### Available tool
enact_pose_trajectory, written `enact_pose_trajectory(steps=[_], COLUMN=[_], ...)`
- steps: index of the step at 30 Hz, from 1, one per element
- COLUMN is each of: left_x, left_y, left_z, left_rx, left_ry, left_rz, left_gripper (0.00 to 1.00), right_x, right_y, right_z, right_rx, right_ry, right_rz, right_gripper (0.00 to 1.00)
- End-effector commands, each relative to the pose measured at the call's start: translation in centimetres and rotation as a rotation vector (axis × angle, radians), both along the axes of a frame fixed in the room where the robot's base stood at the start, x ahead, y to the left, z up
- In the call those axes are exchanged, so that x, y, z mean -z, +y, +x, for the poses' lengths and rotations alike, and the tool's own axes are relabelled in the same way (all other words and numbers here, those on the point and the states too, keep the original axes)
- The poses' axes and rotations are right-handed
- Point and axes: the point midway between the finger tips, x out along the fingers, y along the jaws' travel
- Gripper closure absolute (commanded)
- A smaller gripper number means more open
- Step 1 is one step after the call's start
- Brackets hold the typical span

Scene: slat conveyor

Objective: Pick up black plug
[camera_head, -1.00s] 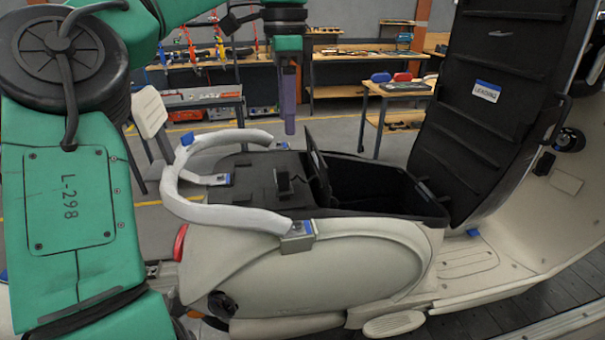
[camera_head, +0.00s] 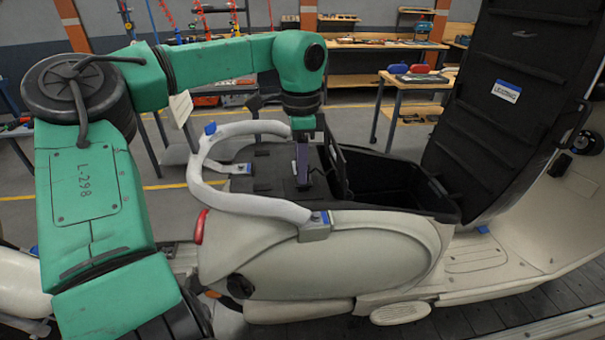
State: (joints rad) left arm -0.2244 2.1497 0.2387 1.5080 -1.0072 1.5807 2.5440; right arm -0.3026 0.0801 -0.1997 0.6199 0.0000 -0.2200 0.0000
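My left gripper (camera_head: 303,166), with dark purple fingers, points straight down over the black deck (camera_head: 264,172) at the rear of the cream scooter. Its fingertips reach down to where the small upright black plug stands on the deck, beside the raised black flap. The plug is mostly hidden behind and between the fingers, and black on black makes its outline hard to see. I cannot tell whether the fingers are closed on it. My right gripper is not in view.
A pale curved grab rail (camera_head: 243,203) loops around the deck's left and front sides. An open black bin (camera_head: 385,185) lies to the right, with a tall black panel (camera_head: 505,100) beyond it. Workbenches stand behind, across open floor.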

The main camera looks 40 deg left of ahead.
Motion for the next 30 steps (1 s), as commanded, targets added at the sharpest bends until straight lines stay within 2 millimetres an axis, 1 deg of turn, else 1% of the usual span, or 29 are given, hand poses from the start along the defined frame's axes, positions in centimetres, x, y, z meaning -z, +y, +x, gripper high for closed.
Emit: enact_pose_trajectory(steps=[11,14,16,20,23,24,26,27,30], left_x=[-0.2,-0.9,-1.8,-4.8,-8.2,-9.6,-11.7,-13.1,-16.0], left_y=[0.0,0.1,0.1,0.1,0.1,0.0,0.0,0.0,0.0], left_z=[0.0,0.1,0.1,0.1,0.1,0.1,0.1,0.1,0.1], left_rx=[0.0,-0.001,-0.002,-0.003,-0.005,-0.004,-0.004,-0.004,-0.003], left_ry=[-0.001,-0.003,-0.002,-0.004,-0.005,-0.006,-0.005,-0.004,-0.002], left_rz=[0.001,0.002,0.003,0.005,0.008,0.007,0.006,0.005,0.005], left_gripper=[1.0,1.0,1.0,1.0,1.0,1.0,1.0,1.0,1.0], right_x=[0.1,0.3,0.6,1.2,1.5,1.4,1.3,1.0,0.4], right_y=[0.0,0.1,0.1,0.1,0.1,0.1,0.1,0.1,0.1], right_z=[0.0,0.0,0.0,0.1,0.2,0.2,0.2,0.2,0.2], right_rx=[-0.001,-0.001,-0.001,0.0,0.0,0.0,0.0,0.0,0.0], right_ry=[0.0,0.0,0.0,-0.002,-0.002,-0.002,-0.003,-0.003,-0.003], right_rz=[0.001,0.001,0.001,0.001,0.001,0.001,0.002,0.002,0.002], right_gripper=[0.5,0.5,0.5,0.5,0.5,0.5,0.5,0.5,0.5])
